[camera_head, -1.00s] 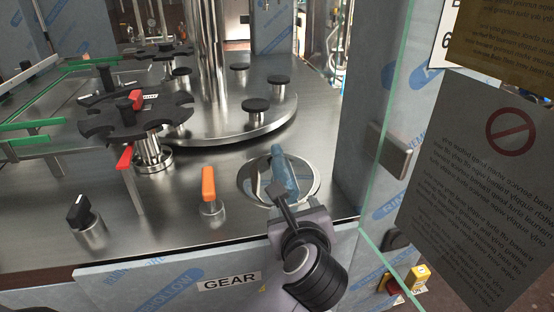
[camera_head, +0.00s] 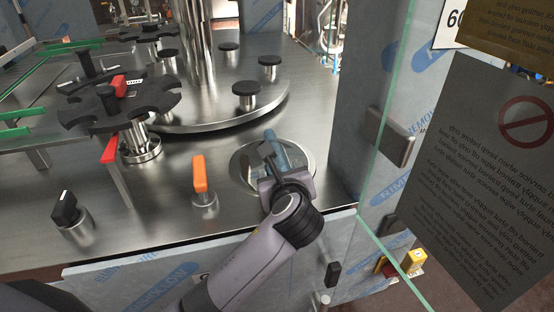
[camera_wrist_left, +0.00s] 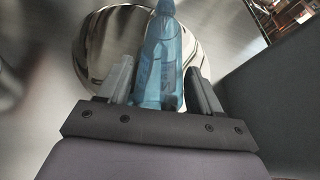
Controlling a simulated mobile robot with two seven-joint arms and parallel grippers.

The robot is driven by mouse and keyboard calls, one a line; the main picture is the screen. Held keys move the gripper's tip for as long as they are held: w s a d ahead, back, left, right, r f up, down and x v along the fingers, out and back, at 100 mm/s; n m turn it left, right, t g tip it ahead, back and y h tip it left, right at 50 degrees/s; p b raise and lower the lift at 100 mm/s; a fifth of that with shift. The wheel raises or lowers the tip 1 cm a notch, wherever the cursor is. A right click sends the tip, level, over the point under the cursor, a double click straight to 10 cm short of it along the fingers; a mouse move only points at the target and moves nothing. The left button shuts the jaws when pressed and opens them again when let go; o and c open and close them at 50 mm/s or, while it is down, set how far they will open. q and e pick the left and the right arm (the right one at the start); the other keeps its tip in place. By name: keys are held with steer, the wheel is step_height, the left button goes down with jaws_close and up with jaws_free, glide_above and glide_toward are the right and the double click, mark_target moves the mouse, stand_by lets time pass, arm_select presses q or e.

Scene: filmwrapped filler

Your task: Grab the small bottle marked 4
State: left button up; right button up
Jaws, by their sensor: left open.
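A small translucent blue bottle (camera_head: 277,151) stands at the round polished metal disc (camera_head: 243,164) near the machine table's front right. No number can be read on it. My left gripper (camera_head: 270,160) comes in from the front and is at the bottle, hiding part of it. In the left wrist view the bottle (camera_wrist_left: 160,62) lies between the two open fingers of the left gripper (camera_wrist_left: 160,85). I cannot tell whether either finger touches it. My right gripper does not show.
An orange-handled knob (camera_head: 200,175) and a black knob (camera_head: 66,210) stand to the left. A black star wheel (camera_head: 120,103) is behind them. A glass door edge (camera_head: 392,120) and a grey notice (camera_head: 480,170) are at the right. Bare steel lies around the disc.

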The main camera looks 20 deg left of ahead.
arm_select(q)
steer(key=c, duration=0.7)
steer(key=shift+c, duration=0.2)
